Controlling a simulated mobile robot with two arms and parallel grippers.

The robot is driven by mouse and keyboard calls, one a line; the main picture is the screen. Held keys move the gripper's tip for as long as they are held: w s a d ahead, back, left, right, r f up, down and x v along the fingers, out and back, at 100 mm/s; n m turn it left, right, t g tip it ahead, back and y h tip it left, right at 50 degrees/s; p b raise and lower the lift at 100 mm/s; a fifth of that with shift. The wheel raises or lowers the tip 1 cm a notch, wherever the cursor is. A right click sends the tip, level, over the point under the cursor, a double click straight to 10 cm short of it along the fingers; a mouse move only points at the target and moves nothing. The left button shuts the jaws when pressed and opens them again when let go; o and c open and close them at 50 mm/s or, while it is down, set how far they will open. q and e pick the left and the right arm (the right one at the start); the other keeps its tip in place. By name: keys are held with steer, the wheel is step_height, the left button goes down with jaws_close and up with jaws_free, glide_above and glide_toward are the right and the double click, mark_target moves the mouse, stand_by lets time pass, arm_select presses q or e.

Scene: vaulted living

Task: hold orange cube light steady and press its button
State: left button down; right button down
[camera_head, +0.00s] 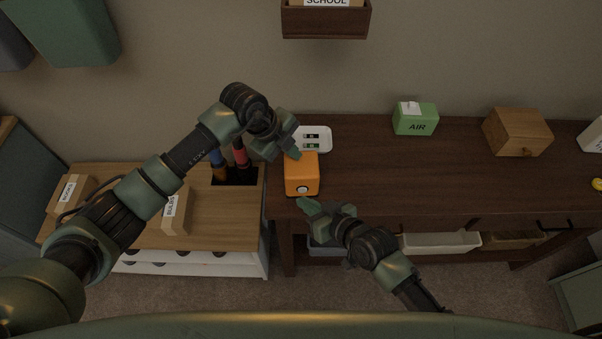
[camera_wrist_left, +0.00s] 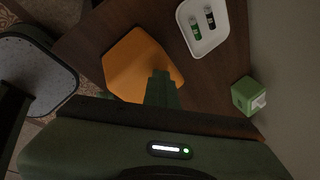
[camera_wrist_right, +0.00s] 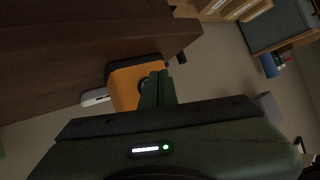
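The orange cube light (camera_head: 302,172) sits at the left end of the dark wooden table, with its round button (camera_head: 302,189) on the front face. My left gripper (camera_head: 292,151) is shut, its tips over the cube's top back edge; I cannot tell whether they touch it. In the left wrist view the tips overlap the orange cube (camera_wrist_left: 138,65). My right gripper (camera_head: 305,204) is shut and empty, just in front of the button face. In the right wrist view its tips (camera_wrist_right: 158,88) partly hide the button on the orange cube (camera_wrist_right: 124,88); contact is unclear.
A white tray (camera_head: 326,133) with two batteries lies right behind the cube. A green AIR box (camera_head: 414,120) and a wooden box (camera_head: 517,132) stand farther right. A lower wooden cabinet (camera_head: 220,222) is at left. The table's middle is clear.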

arm_select(q)
steer(key=shift+s+a+f, duration=0.15)
steer(key=shift+s+f, duration=0.05)
steer(key=shift+f, duration=0.15)
arm_select(e)
steer(key=shift+w, duration=0.2)
steer(key=shift+w+f, duration=0.1)
steer(key=shift+w, duration=0.25)
steer(key=shift+w, duration=0.15)
stand_by(0.4)
steer(key=shift+s, duration=0.6)
steer(key=s, duration=0.6)
steer(key=shift+d, duration=0.15)
arm_select(q)
steer(key=shift+r, duration=0.15)
